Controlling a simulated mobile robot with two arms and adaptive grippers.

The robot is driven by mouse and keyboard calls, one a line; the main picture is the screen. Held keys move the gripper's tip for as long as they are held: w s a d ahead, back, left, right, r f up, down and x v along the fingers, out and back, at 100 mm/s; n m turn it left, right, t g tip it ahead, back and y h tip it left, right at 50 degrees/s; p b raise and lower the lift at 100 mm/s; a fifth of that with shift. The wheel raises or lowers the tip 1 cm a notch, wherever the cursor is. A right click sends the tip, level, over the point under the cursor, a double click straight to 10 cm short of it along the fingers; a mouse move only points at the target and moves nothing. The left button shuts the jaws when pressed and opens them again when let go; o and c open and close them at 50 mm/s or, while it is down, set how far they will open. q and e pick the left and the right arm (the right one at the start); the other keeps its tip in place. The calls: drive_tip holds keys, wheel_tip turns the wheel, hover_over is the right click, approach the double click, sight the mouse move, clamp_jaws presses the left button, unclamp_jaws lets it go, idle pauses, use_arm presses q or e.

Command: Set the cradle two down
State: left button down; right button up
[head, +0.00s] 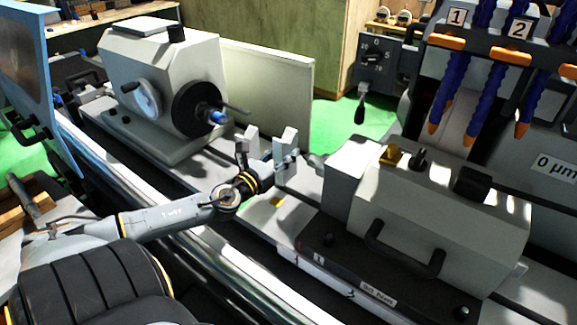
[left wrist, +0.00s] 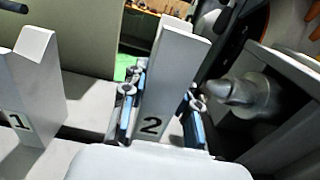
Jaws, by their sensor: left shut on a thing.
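Cradle two (left wrist: 168,75) is a light grey block with a V-notched top and a black "2" on its face. My left gripper (left wrist: 160,108) is shut on it, one blue-padded finger on each side. In the head view, cradle two (head: 288,143) stands upright at the end of my left arm, with the left gripper (head: 276,163) at it. Its lower end is close to the machine table; I cannot tell whether it touches. Cradle one (left wrist: 33,85), marked "1", stands apart to its left; it also shows in the head view (head: 251,136). My right gripper is not in view.
The tailstock (head: 430,205) stands close on the right, its pointed centre (left wrist: 245,95) facing the cradle. The workhead (head: 165,85) with its black chuck is at the left. A pale panel (head: 268,90) stands behind. Blue coolant hoses (head: 487,90) hang at upper right.

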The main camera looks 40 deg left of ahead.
sight(288, 167)
use_arm(q)
drive_tip(key=shift+w+d+f, duration=0.2)
drive_tip(key=shift+w+f, duration=0.2)
drive_tip(key=shift+w, duration=0.1)
wheel_tip(288, 167, down, 2)
drive_tip(key=shift+f, duration=0.1)
drive_tip(key=shift+f+b, duration=0.35)
drive_tip(key=shift+f, duration=0.15)
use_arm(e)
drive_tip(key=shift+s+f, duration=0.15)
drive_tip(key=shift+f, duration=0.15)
use_arm(q)
drive_tip(key=shift+f+b, duration=0.5)
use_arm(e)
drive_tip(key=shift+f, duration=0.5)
use_arm(q)
drive_tip(key=c, duration=1)
unclamp_jaws()
drive_tip(key=shift+s, duration=0.1)
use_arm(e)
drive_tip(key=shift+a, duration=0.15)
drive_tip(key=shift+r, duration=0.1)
